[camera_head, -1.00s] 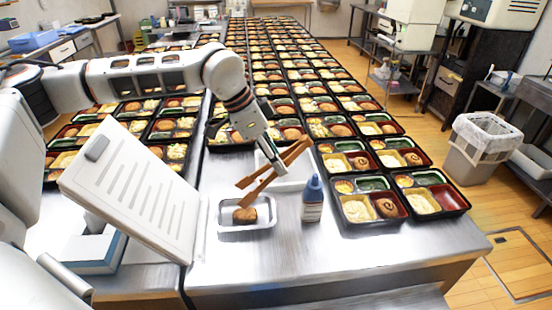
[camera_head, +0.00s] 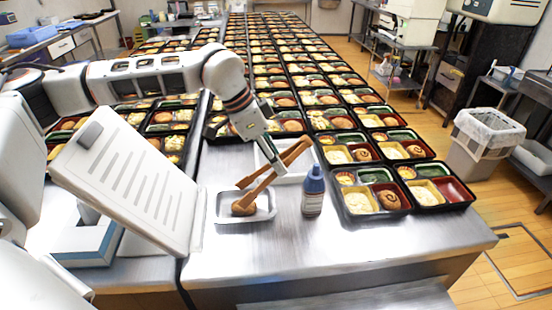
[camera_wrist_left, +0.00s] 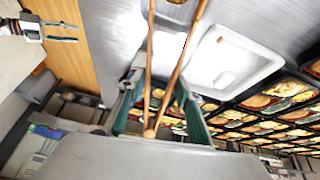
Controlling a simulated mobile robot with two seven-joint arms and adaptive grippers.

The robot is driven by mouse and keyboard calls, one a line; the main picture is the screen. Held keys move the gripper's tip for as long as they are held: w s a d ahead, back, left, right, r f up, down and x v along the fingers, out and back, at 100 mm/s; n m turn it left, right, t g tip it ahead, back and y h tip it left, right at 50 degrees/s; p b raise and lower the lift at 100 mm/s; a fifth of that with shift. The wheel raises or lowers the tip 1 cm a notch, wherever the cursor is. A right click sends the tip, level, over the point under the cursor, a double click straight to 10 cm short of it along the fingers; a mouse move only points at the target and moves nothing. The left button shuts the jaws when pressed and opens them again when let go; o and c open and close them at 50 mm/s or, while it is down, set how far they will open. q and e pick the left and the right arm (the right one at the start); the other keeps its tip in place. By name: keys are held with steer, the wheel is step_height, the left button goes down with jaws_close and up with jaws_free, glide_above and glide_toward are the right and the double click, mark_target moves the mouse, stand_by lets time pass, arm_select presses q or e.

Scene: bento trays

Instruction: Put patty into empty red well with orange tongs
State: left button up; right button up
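The brown patty (camera_head: 243,209) lies in a small metal tray (camera_head: 268,214) on the steel table. My left gripper (camera_head: 279,166) is shut on the orange tongs (camera_head: 262,190), which slant down to the tray. One tong arm's end is at the patty, the other just above it; I cannot tell whether they pinch it. In the left wrist view the tongs (camera_wrist_left: 172,80) run between my left gripper's fingers (camera_wrist_left: 160,110). The empty red well (camera_head: 453,191) is in the nearest right bento tray. My right gripper (camera_wrist_left: 76,32) appears open and empty in the left wrist view.
A blue-capped bottle (camera_head: 312,194) stands between the metal tray and the nearest bentos. A white tray (camera_head: 291,174) lies behind the tongs. Rows of filled bento trays cover the table behind. The table's front strip is clear. A lined bin (camera_head: 484,140) stands right.

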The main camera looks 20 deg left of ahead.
arm_select(q)
steer(key=shift+f, duration=0.1)
step_height(320, 180, down, 3)
steer(key=shift+f+b, duration=0.15)
steer(key=shift+b, duration=0.9)
jaws_close()
